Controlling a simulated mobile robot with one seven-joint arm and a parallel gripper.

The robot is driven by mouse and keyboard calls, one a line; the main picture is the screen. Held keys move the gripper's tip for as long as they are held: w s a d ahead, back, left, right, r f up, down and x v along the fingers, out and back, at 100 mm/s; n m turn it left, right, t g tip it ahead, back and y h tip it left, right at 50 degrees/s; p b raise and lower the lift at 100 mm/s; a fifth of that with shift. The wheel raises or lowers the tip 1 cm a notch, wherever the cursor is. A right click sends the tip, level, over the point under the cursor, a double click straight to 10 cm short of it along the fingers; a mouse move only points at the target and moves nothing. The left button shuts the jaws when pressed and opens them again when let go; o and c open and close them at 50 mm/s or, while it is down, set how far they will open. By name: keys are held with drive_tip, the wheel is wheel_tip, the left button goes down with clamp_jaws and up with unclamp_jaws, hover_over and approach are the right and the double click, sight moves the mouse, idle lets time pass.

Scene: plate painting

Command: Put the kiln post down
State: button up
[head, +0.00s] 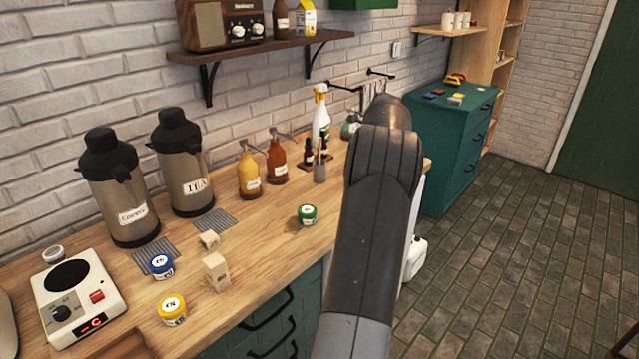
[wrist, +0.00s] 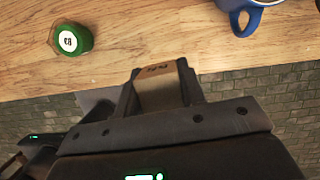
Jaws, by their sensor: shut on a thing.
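In the wrist view my gripper (wrist: 158,84) is shut on a tan block with dark marking, the kiln post (wrist: 163,92). The held post is at the front edge of the wooden counter (wrist: 150,40), with floor tiles below the edge in the picture. I cannot tell its height over the counter. In the head view my arm hides the gripper and the held post. Two similar pale blocks stand on the counter there, a taller one (head: 215,273) and a smaller one (head: 209,240).
A green-lidded jar (wrist: 70,40) lies left of my gripper and a blue mug (wrist: 240,17) lies right. The head view shows a blue jar (head: 161,265), a yellow jar (head: 172,310), two flasks (head: 185,165) and a small scale or hotplate (head: 78,300). Bare counter surrounds the green jar.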

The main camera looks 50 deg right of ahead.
drive_tip(key=w+a+n+y, duration=0.1)
drive_tip(key=w+a+n, duration=0.3)
drive_tip(key=a, duration=0.6)
drive_tip(key=n+g+y, duration=0.1)
drive_tip(key=n, duration=0.3)
hover_over(240, 225)
drive_tip(key=s+d, duration=0.1)
wheel_tip(240, 225, down, 6)
drive_tip(key=shift+s+f, duration=0.15)
drive_tip(key=shift+w+a+f, duration=0.1)
drive_tip(key=shift+w+f, duration=0.15)
drive_tip(key=shift+f, duration=1.9)
drive_tip(key=shift+f, duration=0.1)
drive_tip(key=o, duration=1.1)
